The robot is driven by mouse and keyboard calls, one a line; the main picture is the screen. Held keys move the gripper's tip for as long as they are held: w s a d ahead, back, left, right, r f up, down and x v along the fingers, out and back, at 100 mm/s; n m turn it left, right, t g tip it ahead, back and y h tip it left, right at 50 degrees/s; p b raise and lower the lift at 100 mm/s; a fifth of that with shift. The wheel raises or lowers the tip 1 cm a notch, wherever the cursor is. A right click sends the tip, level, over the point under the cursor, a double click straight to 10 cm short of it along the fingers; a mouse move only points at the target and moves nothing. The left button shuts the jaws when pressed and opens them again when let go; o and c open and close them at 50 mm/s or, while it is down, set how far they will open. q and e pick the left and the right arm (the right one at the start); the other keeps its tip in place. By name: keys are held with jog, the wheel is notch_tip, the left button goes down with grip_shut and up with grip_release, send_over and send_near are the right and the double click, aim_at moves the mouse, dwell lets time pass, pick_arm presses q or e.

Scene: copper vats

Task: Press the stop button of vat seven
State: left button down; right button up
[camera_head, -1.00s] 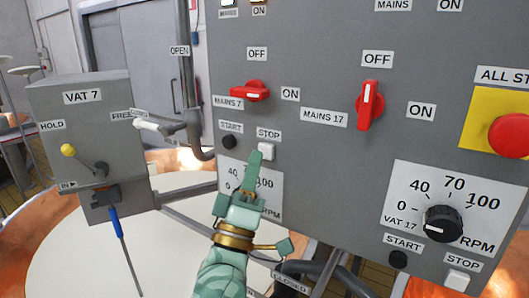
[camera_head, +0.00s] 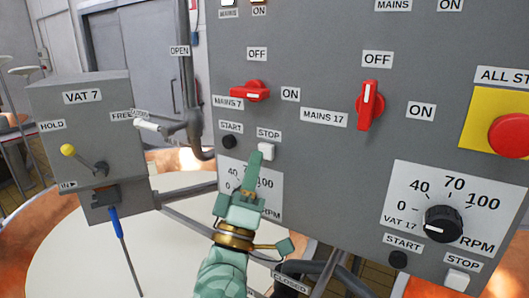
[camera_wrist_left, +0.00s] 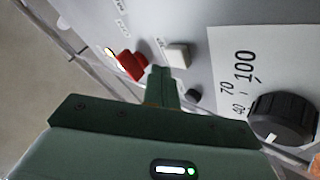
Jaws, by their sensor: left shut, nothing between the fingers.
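The white stop button (camera_head: 267,152) sits under a STOP label on the grey panel, to the right of the black start button (camera_head: 229,142). It also shows in the left wrist view (camera_wrist_left: 177,56), just beyond my fingertips. My left gripper (camera_head: 256,158) is shut and empty. Its tips are just below and left of the stop button in the head view. Whether they touch it I cannot tell. The gripper hides part of the speed dial plate (camera_head: 272,195) below. My right gripper is not in view.
A red mains 7 switch (camera_head: 250,91) is above. To the right are the mains 17 switch (camera_head: 369,105), the vat 17 knob (camera_head: 443,223), its stop button (camera_head: 457,279) and a red all-stop button (camera_head: 512,136). A VAT 7 box (camera_head: 90,100) stands at left.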

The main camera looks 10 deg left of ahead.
pick_arm(q)
jog(key=shift+w, duration=0.1)
jog(key=shift+w+d, duration=0.1)
jog(key=shift+w, duration=0.15)
jog(key=shift+w+d, duration=0.2)
jog(key=shift+w, duration=0.25)
dwell(0.7)
jog(key=shift+s, duration=0.1)
dwell(0.3)
jog(key=shift+s+a+p, duration=0.3)
jog(key=shift+s+p, duration=0.25)
jog(key=shift+s, duration=0.2)
jog(key=shift+s+a+p, duration=0.3)
jog(key=shift+s, duration=0.5)
jog(key=shift+s+a+p, duration=0.25)
jog(key=shift+s+p, duration=0.1)
jog(key=shift+s, duration=0.4)
jog(key=shift+s+a+p, duration=0.3)
jog(key=shift+s, duration=0.5)
